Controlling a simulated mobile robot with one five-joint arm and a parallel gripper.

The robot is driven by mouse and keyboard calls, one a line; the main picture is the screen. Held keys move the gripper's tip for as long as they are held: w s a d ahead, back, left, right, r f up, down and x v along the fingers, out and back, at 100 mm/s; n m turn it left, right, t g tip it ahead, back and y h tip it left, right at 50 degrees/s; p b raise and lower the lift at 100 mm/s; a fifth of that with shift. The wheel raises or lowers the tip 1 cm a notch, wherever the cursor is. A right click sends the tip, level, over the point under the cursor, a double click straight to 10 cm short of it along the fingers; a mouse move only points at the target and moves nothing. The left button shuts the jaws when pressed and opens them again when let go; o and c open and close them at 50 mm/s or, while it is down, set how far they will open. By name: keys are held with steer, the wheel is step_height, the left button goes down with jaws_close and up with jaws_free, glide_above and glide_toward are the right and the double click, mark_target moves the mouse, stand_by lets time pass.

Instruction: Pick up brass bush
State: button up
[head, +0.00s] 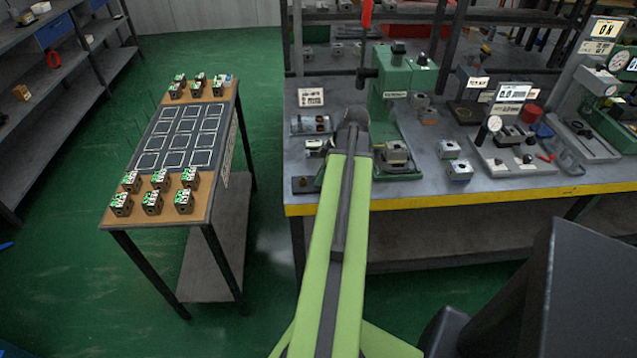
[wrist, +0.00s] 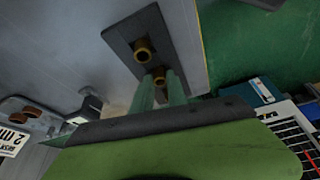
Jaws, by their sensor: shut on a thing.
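A brass bush (wrist: 159,74) shows in the wrist view between the two greenish fingers of my gripper (wrist: 161,82), which is shut on it. A second brass bush (wrist: 143,50) stands in the dark plate (wrist: 120,37) just beyond the held one. The held bush is at the near part of this plate; whether it is lifted clear of it I cannot tell. In the head view the dark plate (head: 304,185) lies at the bench's front left corner. My gripper's fingers are hidden behind my arm there.
The grey bench (head: 425,183) has a yellow front edge. A green press (head: 391,91), valve blocks (head: 450,149) and gauges (head: 492,128) stand on it. A side table (head: 212,180) with several blocks is at the left. Green floor lies between.

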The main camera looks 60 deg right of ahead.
jaws_close()
step_height(320, 180, up, 5)
steer(key=p, duration=0.5)
steer(key=shift+s+d+r, duration=0.1)
steer(key=shift+s+d, duration=0.05)
steer(key=s+d+r+p, duration=0.5)
steer(key=s+d+p, duration=0.1)
steer(key=s, duration=0.3)
steer(key=shift+s+r, duration=0.2)
steer(key=shift+r, duration=0.15)
